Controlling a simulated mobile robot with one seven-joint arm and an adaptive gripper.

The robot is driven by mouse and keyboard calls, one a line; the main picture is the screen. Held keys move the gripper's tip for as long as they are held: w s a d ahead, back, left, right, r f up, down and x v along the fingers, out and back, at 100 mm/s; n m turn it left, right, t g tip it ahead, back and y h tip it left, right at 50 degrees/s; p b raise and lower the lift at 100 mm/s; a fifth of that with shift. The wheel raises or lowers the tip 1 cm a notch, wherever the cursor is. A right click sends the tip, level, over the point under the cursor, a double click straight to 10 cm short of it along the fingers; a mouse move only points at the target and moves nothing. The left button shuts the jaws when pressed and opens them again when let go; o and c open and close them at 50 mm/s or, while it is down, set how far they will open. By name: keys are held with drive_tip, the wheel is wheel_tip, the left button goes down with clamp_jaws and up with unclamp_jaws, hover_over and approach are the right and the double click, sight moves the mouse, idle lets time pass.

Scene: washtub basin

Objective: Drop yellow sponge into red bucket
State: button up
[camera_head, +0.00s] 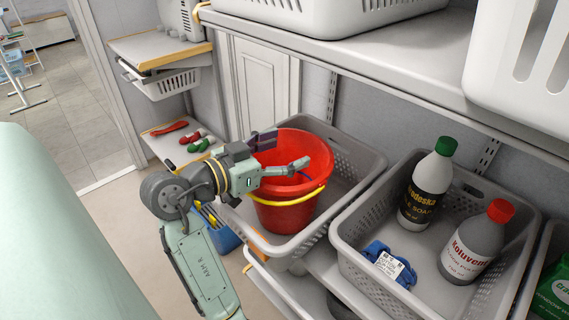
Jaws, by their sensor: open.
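The red bucket (290,215) stands upright in the left grey basket, with its yellow handle hanging across its front. My gripper (283,153) is open over the bucket's mouth, its two fingers spread apart. No sponge shows between the fingers. I cannot make out the yellow sponge anywhere in view. My gripper and the bucket's front wall hide much of the bucket's inside, and a small dark blue patch shows near the right finger.
The left grey basket (357,158) has free room right of the bucket. The right grey basket (345,232) holds a green-capped bottle (428,188), a red-capped bottle (474,245) and a labelled blue item (388,265). A shelf (400,68) overhangs both. A blue container (224,238) stands lower left.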

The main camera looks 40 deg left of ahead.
drive_tip(key=v, duration=1)
